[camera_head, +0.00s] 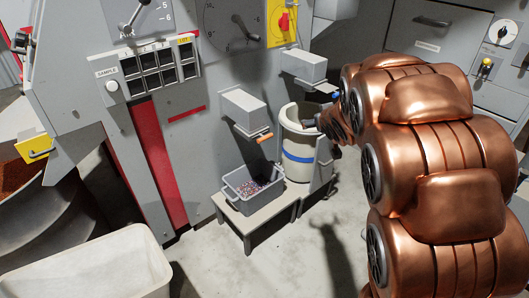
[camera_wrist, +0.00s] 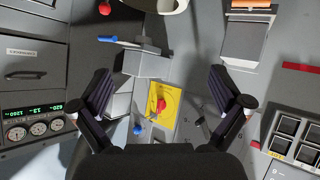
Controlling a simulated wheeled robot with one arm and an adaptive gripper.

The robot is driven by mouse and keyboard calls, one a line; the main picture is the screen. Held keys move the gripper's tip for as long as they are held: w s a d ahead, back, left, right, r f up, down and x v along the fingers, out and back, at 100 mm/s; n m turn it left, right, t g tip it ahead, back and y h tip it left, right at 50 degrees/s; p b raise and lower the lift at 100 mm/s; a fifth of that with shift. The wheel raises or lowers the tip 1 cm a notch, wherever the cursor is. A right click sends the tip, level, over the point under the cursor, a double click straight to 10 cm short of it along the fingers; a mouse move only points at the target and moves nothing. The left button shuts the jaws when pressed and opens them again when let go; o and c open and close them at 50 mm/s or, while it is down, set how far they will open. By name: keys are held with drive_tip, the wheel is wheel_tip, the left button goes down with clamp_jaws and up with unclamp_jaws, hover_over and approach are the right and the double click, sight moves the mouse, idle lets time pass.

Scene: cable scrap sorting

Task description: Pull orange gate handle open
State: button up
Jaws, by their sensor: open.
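The orange gate handle (camera_head: 265,137) sticks out below a grey chute box (camera_head: 243,108) on the machine front. In the wrist view the orange handle (camera_wrist: 251,4) is cut by the top edge, at the end of its chute (camera_wrist: 244,40). My gripper (camera_wrist: 163,92) is open and empty, its two dark fingers spread wide. It is apart from the orange handle. In the head view my copper arm comes in from the right and its end is near the second chute; the fingers are hard to make out there.
A grey crate (camera_head: 231,200) with scrap stands on a low stand under the orange handle. A white bucket (camera_head: 298,168) with a blue band stands beside it. A second chute (camera_head: 303,66) has a blue handle (camera_wrist: 107,39). A white bin (camera_head: 90,270) is at front left.

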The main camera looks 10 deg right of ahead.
drive_tip(key=w+a+f+n+t+y+b, duration=0.2)
drive_tip(key=w+a+f+t+y+b, duration=0.15)
drive_tip(key=w+f+b, duration=0.55)
drive_tip(key=n+y+b, duration=0.3)
drive_tip(key=y+b, duration=0.2)
drive_tip(key=y, duration=0.3)
approach(265, 138)
drive_tip(key=x, duration=0.4)
drive_tip(key=shift+t+h, duration=0.25)
drive_tip(key=shift+t, duration=0.1)
drive_tip(key=shift+f+b+x, duration=0.2)
drive_tip(key=shift+b+x, duration=0.5)
drive_tip(key=shift+x, duration=0.95)
drive_tip(key=shift+f+b+x, duration=0.25)
drive_tip(key=shift+b+x, duration=0.4)
drive_tip(key=shift+x, duration=1)
drive_tip(key=shift+d, duration=0.1)
